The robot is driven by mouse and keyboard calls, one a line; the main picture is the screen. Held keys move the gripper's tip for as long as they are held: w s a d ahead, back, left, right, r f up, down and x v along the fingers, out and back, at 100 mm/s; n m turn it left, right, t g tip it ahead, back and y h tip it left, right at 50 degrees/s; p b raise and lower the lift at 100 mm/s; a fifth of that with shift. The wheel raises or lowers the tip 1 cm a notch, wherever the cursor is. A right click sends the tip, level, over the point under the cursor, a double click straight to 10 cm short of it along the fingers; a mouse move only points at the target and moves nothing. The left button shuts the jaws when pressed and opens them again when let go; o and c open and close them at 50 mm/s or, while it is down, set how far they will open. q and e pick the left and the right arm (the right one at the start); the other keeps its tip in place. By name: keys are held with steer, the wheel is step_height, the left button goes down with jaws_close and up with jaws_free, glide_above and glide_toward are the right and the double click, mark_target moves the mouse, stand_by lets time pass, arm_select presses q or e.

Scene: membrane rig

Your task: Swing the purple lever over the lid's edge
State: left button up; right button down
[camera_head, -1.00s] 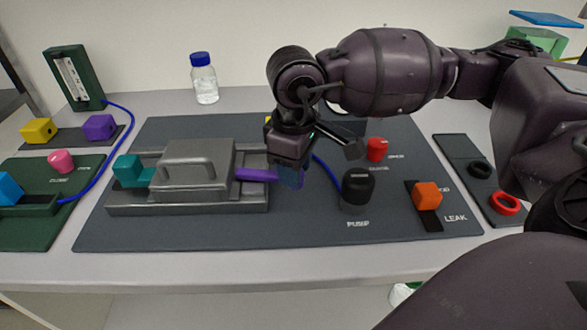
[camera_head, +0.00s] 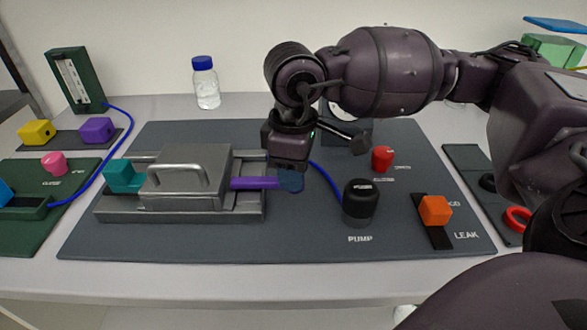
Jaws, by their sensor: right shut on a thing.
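The purple lever (camera_head: 253,183) sticks out to the right from the right side of the grey lid (camera_head: 189,185), roughly level. The lid has a bar handle on top and sits in a grey metal frame (camera_head: 180,215). My right gripper (camera_head: 290,180) is shut on the lever's outer end, with its fingertips partly hidden behind and around that end. A teal lever or block (camera_head: 122,175) stands at the lid's left side. My left gripper is not in view.
On the dark mat (camera_head: 300,235), a black pump knob (camera_head: 360,203), a red knob (camera_head: 382,158) and an orange block (camera_head: 435,210) stand right of the gripper. A blue tube (camera_head: 328,180) runs behind it. A bottle (camera_head: 206,85) stands at the back.

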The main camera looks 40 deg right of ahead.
steer(key=c, duration=1)
jaws_free()
step_height(320, 180, up, 11)
steer(key=shift+f+p, duration=0.1)
steer(key=shift+p, duration=0.6)
